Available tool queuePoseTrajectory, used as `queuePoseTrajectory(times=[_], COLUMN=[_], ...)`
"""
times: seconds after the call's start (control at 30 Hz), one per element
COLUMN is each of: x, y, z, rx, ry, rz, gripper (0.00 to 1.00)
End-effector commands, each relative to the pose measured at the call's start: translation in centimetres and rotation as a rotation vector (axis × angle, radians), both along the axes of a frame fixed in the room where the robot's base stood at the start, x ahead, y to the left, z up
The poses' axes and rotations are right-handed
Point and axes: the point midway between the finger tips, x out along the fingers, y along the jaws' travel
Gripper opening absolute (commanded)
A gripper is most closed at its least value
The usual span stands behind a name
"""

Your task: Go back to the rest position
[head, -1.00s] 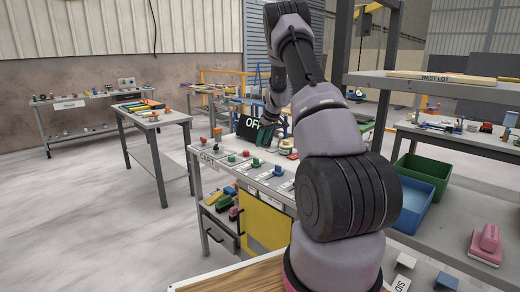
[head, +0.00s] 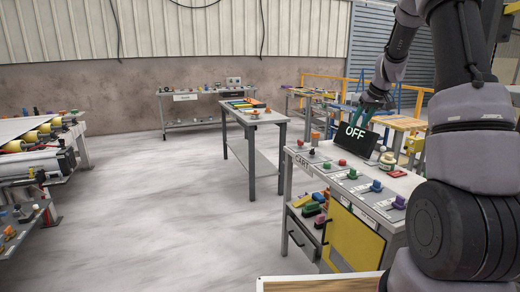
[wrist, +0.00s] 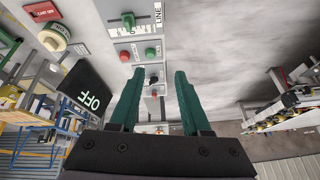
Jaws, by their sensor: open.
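My gripper (wrist: 158,100) is open in the wrist view, with two green fingers apart and nothing between them. In the head view my gripper (head: 368,108) is small and partly hidden, above the far side of the control bench, close to the black OFF sign (head: 355,138). I cannot tell whether it touches the sign there. The sign also shows at the left of the wrist view (wrist: 88,92). My arm rises along the right side of the head view.
The control bench (head: 300,172) carries several coloured knobs and buttons, with a yellow panel (head: 352,238) below. A grey table (head: 262,117) stands behind it. A roller conveyor (head: 30,145) is at the far left. The pale floor (head: 160,215) between them is clear.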

Motion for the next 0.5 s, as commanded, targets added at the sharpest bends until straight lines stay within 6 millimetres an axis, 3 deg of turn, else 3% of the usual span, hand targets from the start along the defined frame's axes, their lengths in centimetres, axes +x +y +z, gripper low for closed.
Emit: queuePoseTrajectory(times=[0.03, 0.2, 0.4, 0.5], x=[-1.7, -8.1, -16.7, -21.3], y=[1.4, 5.5, 9.6, 11.3], z=[2.7, 9.1, 14.1, 15.6], rx=[0.016, 0.082, 0.147, 0.176], ry=[-0.012, -0.027, -0.04, -0.047], rz=[-0.02, -0.108, -0.205, -0.254], gripper=[0.47, 0.47, 0.47, 0.47])
